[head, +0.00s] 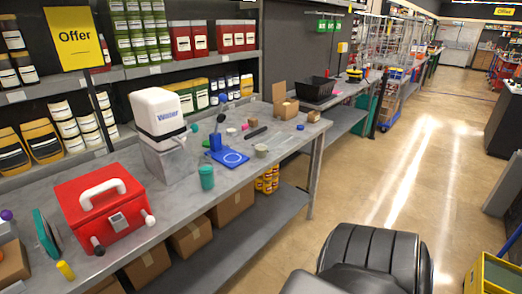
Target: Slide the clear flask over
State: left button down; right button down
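I cannot make out a clear flask for certain; anything transparent on the grey bench (180,205) is too small or faint to tell. A blue stand with a flat blue plate (234,158) sits mid-bench, with a white ring on the plate. A small pale cup (261,150) stands just right of the plate. A teal cup (207,177) stands at the bench's front edge. Neither of my grippers is in view.
A red case (100,208) with a white handle fills the bench's left end. Cardboard boxes (285,107) and a black bin (316,88) stand at the far end. Stocked shelves rise behind. The floor (400,165) to the right is open.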

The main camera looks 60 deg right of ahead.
aim_at(206, 167)
jog(key=z, duration=0.9)
jog(key=i, duration=1)
jog(key=z, duration=0.05)
